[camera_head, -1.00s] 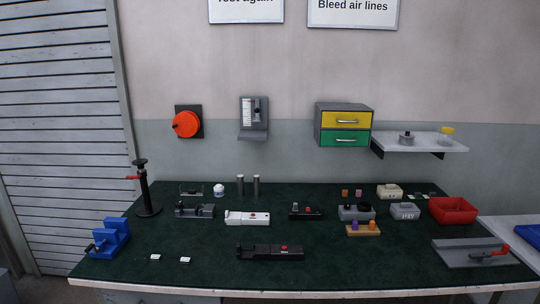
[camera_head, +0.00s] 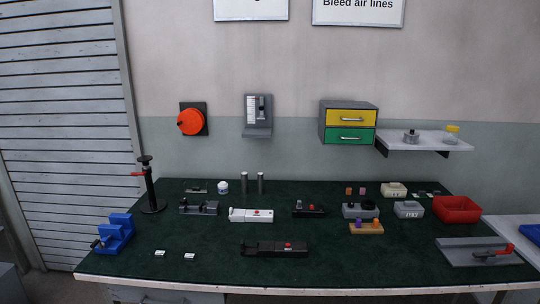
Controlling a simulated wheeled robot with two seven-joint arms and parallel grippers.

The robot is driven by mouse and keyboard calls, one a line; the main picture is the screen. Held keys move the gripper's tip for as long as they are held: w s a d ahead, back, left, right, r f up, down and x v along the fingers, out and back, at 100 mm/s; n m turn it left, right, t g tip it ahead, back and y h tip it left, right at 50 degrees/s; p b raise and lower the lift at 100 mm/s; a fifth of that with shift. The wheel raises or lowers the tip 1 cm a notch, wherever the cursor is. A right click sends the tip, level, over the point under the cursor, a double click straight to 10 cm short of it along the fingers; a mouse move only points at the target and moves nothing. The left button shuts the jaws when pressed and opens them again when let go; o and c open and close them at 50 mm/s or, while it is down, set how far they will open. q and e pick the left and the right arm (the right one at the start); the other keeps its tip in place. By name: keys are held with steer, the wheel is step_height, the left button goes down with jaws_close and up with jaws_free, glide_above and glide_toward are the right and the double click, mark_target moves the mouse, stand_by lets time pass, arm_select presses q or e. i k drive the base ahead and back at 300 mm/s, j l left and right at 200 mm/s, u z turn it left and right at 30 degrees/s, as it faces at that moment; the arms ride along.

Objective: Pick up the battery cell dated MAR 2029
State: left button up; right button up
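Two upright grey cylinders, which look like battery cells, stand side by side at the back of the bench, left of the middle: a left cylinder (camera_head: 244,183) and a right cylinder (camera_head: 261,184). No date can be read on either, so I cannot tell which one, if any, is marked MAR 2029. Two small white cards, a left card (camera_head: 160,253) and a right card (camera_head: 190,256), lie at the front left; their print is too small to read. Neither of my grippers is in view.
The dark green bench (camera_head: 350,270) holds a blue vise (camera_head: 116,236), a black stand (camera_head: 150,190), a white-topped jar (camera_head: 223,187), a white device (camera_head: 251,215), a black device (camera_head: 275,249) and a red bin (camera_head: 457,209). The front middle is mostly clear.

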mark_target(159, 253)
steer(key=i+j+u, duration=0.15)
steer(key=u, duration=0.25)
steer(key=i+j+u, duration=0.15)
steer(key=u, duration=0.25)
steer(key=i+u, duration=0.15)
steer(key=u, duration=0.25)
steer(key=i+u, duration=0.2)
steer(key=u, duration=0.2)
